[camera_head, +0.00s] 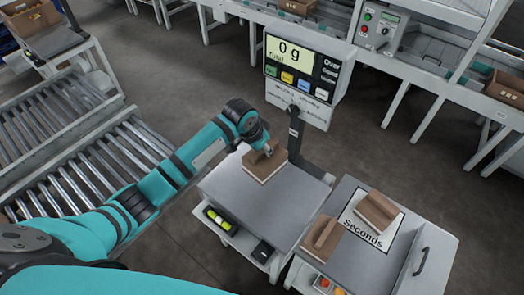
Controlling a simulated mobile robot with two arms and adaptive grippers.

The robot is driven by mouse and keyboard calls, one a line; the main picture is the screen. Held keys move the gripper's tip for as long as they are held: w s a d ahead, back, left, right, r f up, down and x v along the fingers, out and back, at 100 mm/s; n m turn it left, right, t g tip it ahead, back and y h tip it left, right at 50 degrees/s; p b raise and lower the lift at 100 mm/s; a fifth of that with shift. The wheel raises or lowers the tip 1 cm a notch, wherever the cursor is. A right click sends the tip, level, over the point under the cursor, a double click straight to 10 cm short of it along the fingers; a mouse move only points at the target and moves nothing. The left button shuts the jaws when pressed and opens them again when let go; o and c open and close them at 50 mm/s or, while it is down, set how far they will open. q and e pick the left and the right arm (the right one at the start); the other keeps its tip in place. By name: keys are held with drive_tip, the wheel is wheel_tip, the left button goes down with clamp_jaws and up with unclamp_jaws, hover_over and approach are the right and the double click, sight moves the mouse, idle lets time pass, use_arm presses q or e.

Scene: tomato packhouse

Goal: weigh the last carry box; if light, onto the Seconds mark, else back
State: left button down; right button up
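A brown carry box (259,170) with a pale base and a raised middle handle is at the far edge of the scale's grey plate (262,208). Whether it touches the plate or hangs just above it is hard to tell. My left gripper (268,150) is at its handle and appears shut on it; the fingertips are small and partly hidden. The scale display (290,53) reads 0 g total. The white Seconds mark (366,240) lies on the cart to the right. One carry box (376,211) stands on its far part, another (322,238) at its left edge. My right gripper is out of view.
The scale's post (296,135) rises just right of the held box. A roller conveyor (75,175) runs at the left. A packing line with a control box (380,28) and a carton (505,90) stands behind. The near right of the cart top is clear.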

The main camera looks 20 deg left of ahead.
sight(264, 157)
use_arm(q)
drive_tip(key=shift+m, duration=0.6)
wheel_tip(264, 157, down, 4)
drive_tip(key=shift+w+d+f, duration=0.1)
drive_tip(key=shift+w+f, duration=0.05)
drive_tip(key=shift+f, duration=0.1)
drive_tip(key=shift+f+b, duration=0.5)
drive_tip(key=shift+f, duration=0.2)
wheel_tip(264, 157, down, 3)
drive_tip(key=b, duration=0.3)
drive_tip(key=shift+f+b, duration=0.8)
drive_tip(key=shift+b, duration=0.2)
wheel_tip(264, 157, down, 2)
drive_tip(key=shift+f+b, duration=0.2)
drive_tip(key=shift+b, duration=0.4)
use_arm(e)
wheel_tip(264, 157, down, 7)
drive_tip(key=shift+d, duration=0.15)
use_arm(q)
drive_tip(key=shift+f, duration=0.3)
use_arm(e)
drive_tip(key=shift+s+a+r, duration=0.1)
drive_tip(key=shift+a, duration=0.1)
use_arm(q)
drive_tip(key=c, duration=1.1)
unclamp_jaws()
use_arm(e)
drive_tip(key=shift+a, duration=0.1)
